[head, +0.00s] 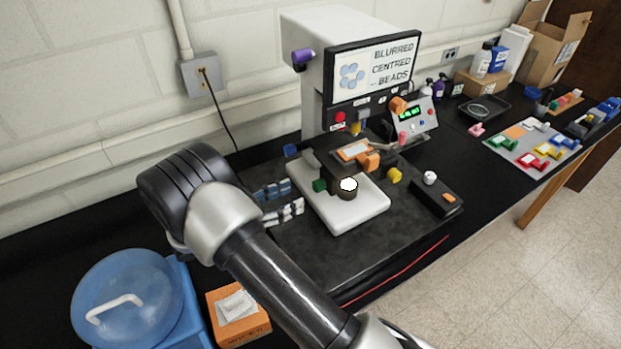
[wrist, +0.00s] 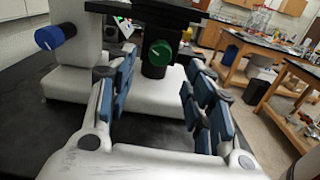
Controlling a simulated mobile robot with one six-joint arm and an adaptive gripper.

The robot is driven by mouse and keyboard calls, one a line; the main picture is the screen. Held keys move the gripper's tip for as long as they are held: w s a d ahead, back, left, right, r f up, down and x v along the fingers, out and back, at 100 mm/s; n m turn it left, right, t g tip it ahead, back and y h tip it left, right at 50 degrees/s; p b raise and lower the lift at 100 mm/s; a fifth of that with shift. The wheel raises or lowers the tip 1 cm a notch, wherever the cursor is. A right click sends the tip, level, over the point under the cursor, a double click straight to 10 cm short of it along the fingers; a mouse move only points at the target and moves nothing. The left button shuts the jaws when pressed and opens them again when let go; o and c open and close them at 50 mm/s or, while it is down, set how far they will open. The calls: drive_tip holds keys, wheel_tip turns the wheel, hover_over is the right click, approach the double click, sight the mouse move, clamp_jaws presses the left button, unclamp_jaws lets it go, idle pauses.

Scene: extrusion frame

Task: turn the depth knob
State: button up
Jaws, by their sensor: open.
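A microscope-like machine with a white base (head: 345,215) stands on the dark mat. Its screen (head: 375,70) reads "BLURRED CENTRED BEADS". It carries several coloured knobs; I cannot read which is labelled depth. A green knob (head: 319,185) faces my gripper (head: 287,200), which is open and empty to its left. In the wrist view the green knob (wrist: 160,52) appears beyond and between the fingertips (wrist: 157,80), with no contact visible. A blue knob (head: 290,150) is farther back; it shows at upper left in the wrist view (wrist: 50,38).
A purple knob (head: 302,58) sticks out high on the machine. A yellow knob (head: 394,175) and a black box (head: 435,196) are on the right. A blue lidded tub (head: 125,295) and an orange box (head: 240,318) stand at front left, near my arm.

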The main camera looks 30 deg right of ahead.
sight(314, 188)
drive_tip(key=shift+n, duration=0.6)
drive_tip(key=d, duration=0.7)
drive_tip(key=shift+w+d, duration=0.1)
drive_tip(key=shift+d, duration=0.2)
drive_tip(key=shift+c, duration=0.2)
